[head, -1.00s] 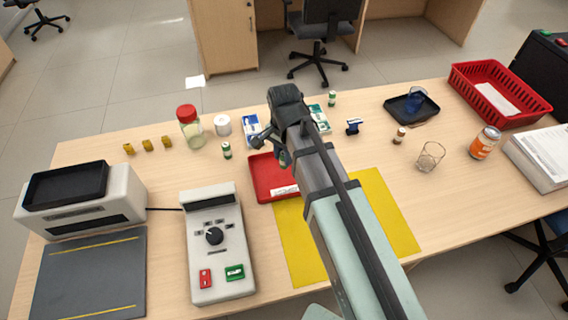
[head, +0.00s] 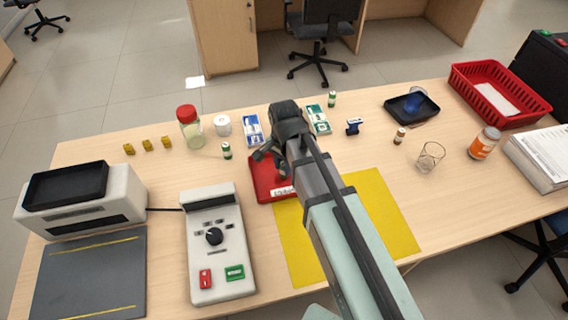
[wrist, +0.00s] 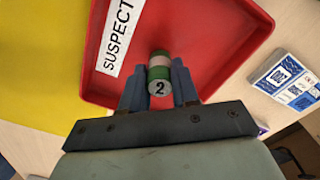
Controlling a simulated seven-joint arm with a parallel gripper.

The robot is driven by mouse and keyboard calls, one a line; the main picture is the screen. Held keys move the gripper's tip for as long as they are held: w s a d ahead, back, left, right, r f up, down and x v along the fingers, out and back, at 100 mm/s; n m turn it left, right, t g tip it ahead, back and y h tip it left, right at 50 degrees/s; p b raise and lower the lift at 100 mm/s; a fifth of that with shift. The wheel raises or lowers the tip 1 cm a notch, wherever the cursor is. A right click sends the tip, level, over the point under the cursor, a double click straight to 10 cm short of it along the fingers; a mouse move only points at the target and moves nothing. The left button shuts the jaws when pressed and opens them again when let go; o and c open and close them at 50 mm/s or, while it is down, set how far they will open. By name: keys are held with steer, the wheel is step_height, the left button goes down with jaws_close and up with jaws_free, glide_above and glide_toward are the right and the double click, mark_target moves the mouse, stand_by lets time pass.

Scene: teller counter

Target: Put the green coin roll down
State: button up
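The green coin roll (wrist: 159,72) has a pale band and a "2" on its end. In the wrist view it sits between the two blue fingertips of my gripper (wrist: 160,88), which appear closed against its sides. The red tray (wrist: 215,50) with a white "SUSPECT" label (wrist: 121,35) lies beneath. I cannot tell whether the roll touches the tray floor. In the head view my gripper (head: 268,161) is over the back part of the red tray (head: 263,188), and the held roll is hidden there.
Other green-banded rolls (head: 227,151) (head: 332,99) stand nearby. Blue and green card packs (head: 253,131) (head: 318,120) lie behind the tray. A yellow mat (head: 385,215) is in front, a grey coin machine (head: 217,250) at left. A glass (head: 430,157) stands at right.

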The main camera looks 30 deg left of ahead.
steer(key=o, duration=0.4)
steer(key=shift+r, duration=0.1)
step_height(320, 180, up, 12)
stand_by(0.7)
steer(key=shift+r, duration=0.1)
